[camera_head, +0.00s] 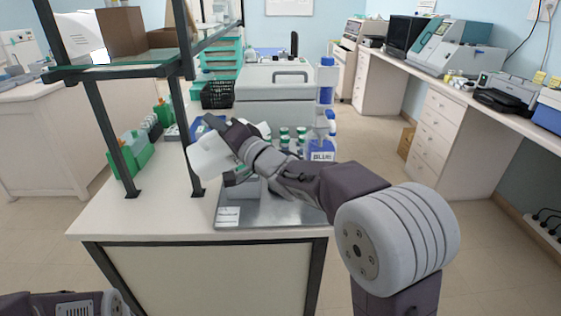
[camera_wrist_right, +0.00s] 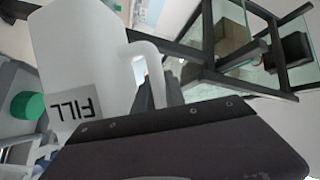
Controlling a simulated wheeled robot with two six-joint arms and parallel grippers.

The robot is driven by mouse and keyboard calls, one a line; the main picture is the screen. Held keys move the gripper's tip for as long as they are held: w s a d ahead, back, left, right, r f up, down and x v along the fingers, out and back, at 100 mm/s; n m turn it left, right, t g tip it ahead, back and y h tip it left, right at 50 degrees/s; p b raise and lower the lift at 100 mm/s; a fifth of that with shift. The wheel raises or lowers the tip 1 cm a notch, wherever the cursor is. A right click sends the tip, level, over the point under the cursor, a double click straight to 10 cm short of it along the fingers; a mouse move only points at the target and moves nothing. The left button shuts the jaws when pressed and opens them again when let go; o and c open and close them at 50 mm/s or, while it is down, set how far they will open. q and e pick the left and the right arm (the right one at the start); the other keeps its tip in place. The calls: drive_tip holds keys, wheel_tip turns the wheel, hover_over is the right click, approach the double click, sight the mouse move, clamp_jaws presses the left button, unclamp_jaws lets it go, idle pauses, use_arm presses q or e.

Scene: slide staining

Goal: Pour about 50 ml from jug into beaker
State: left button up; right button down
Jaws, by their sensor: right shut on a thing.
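The white jug (camera_head: 207,160) is held up over the left part of the bench tray, tilted in the head view. In the right wrist view the jug (camera_wrist_right: 80,45) shows a side handle and a label reading FILL, upside down. My right gripper (camera_head: 232,138) is shut on the jug's handle; its dark fingers (camera_wrist_right: 160,90) show at the handle in the wrist view. I cannot make out the beaker; the jug and my arm cover much of the tray. No liquid stream can be seen. My left gripper is outside both views; only part of my left arm shows at the lower left.
A metal tray (camera_head: 262,217) with a label lies on the white bench (camera_head: 150,215). A BLUING spray bottle (camera_head: 322,145) and several green-capped bottles stand behind my right arm. A dark-framed shelf (camera_head: 105,140) rises at the left. Green racks (camera_head: 140,160) stand beneath it.

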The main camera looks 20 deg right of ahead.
sight(214, 140)
drive_tip(key=shift+r, duration=0.1)
idle(0.7)
drive_tip(key=shift+r+p, duration=0.15)
drive_tip(key=shift+p, duration=0.15)
drive_tip(key=n+g+p, duration=0.1)
drive_tip(key=n+p, duration=0.1)
drive_tip(key=p, duration=0.2)
drive_tip(key=r+n+g+h+p, duration=0.1)
drive_tip(key=n+p, duration=0.1)
drive_tip(key=p, duration=0.2)
drive_tip(key=shift+a+n, duration=0.2)
drive_tip(key=shift+n, duration=0.1)
drive_tip(key=shift+w+a+f+n+g+h+p, duration=0.1)
drive_tip(key=shift+a+f+n+g+h+p, duration=0.15)
drive_tip(key=shift+f+n+g+h+p, duration=0.25)
drive_tip(key=shift+a+f+n+g+h+p, duration=0.2)
drive_tip(key=shift+a+f+n+p, duration=0.1)
drive_tip(key=shift+f+n, duration=0.35)
wheel_tip(214, 140, down, 3)
drive_tip(key=shift+a+r+n+g+h+b, duration=0.15)
drive_tip(key=shift+n+g+h+b, duration=0.15)
drive_tip(key=shift+n+h+b, duration=0.65)
drive_tip(key=shift+w+n, duration=0.1)
drive_tip(key=shift+n, duration=0.3)
drive_tip(key=shift+d+h, duration=0.2)
drive_tip(key=shift+h, duration=0.05)
drive_tip(key=shift+d+n, duration=0.15)
drive_tip(key=shift+n, duration=0.25)
drive_tip(key=shift+d, duration=0.1)
